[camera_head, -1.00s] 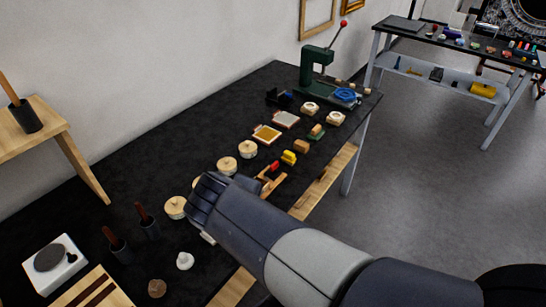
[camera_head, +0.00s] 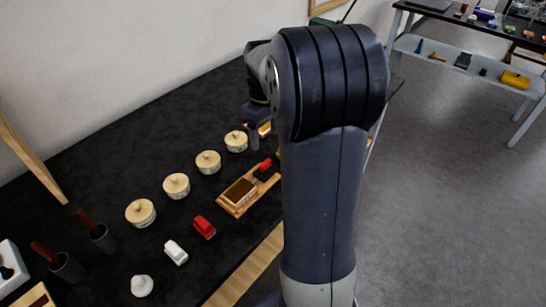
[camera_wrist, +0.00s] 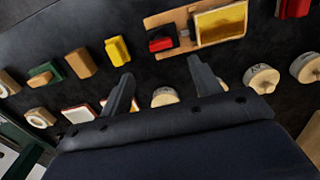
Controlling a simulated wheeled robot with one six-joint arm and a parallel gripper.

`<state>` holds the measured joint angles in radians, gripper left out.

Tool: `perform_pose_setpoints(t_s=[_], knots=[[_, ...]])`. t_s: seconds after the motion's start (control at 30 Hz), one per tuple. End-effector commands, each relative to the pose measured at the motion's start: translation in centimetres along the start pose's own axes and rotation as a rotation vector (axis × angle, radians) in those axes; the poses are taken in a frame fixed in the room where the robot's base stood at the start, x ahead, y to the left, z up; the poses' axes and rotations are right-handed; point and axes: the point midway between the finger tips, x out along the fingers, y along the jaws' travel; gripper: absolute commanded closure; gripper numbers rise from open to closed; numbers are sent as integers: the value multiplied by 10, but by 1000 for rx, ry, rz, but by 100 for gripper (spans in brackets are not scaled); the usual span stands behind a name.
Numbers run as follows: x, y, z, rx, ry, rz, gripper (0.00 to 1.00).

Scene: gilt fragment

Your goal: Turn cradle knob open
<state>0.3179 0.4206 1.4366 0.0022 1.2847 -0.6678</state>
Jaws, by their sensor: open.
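The wooden cradle (camera_head: 226,203) lies on the black bench in the head view, with a brown-looking plate (camera_head: 240,191) in it and a small red part (camera_head: 264,165) at its far end. In the wrist view the cradle (camera_wrist: 182,17) is at the top; its plate (camera_wrist: 220,22) looks gold, and the red part (camera_wrist: 161,35) has a dark piece on it. I cannot make out a separate knob. My gripper (camera_wrist: 163,80) is open and empty, its fingers pointing toward the cradle and apart from it. In the head view my arm hides most of the gripper.
Several round lidded pots (camera_head: 176,185) line the bench behind the cradle. A red block (camera_head: 204,227) and a white block (camera_head: 176,252) lie nearer. A yellow block (camera_wrist: 117,50) and a wooden block (camera_wrist: 81,62) sit left of the cradle in the wrist view.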

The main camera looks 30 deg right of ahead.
Motion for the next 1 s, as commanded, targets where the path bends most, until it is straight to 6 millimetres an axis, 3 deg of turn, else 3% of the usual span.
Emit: perform_pose_setpoints(t_s=[0.5, 0.7, 1.0], knots=[[87, -1, 1, 1, -4, -1, 40], [100, 0, 1, 1, -1, 2, 40], [100, 0, 1, 1, -1, 2, 43]])
